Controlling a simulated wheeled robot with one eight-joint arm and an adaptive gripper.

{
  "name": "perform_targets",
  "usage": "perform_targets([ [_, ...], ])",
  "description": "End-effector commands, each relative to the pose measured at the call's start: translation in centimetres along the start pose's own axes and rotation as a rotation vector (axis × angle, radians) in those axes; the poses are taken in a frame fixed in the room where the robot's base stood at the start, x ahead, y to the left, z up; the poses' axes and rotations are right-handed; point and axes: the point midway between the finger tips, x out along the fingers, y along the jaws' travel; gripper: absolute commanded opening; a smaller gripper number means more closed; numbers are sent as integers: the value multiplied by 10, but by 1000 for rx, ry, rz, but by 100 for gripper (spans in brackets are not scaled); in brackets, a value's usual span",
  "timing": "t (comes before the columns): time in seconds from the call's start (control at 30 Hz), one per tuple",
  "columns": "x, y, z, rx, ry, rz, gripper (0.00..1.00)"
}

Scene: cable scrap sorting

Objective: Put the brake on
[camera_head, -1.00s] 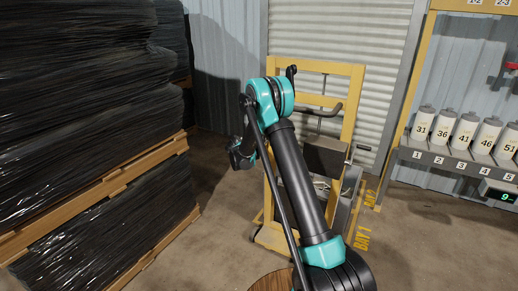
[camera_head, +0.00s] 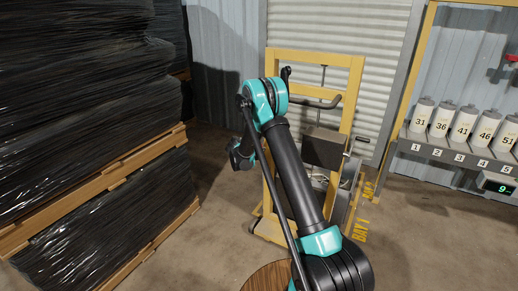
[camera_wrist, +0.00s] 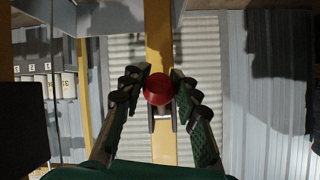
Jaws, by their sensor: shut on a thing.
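A red knob (camera_wrist: 158,90) sits between the fingertips of my gripper (camera_wrist: 160,84) in the wrist view. The fingers are closed in on it from both sides. A metal fitting shows just below the knob, in front of a yellow upright (camera_wrist: 159,45). In the head view a yellow-framed lift truck (camera_head: 357,85) with a dark box and a curved dark handle stands behind my arm. My gripper and the red knob cannot be made out in the head view. I cannot tell the knob's full travel or its lever.
Black-wrapped pallet stacks (camera_head: 90,110) stand close on the left. A shelf of numbered bottles (camera_head: 463,125) is on the right, with a small green display (camera_head: 497,188) below. A corrugated shutter (camera_head: 330,25) is behind. A round wooden top (camera_head: 270,277) is in front. Floor at right is open.

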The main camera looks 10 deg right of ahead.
Motion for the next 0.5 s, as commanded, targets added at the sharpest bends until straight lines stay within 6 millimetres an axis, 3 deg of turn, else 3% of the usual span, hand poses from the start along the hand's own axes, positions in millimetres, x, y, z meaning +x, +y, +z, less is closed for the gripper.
perform_targets([
  [0.1, 0, 2, 1, 2, -4, 5, 0],
  [0.13, 0, 2, 1, 2, -4, 5, 32],
  [0.3, 0, 2, 1, 2, -2, 4, 52],
  [0.5, 0, 1, 1, 1, -2, 2, 52],
])
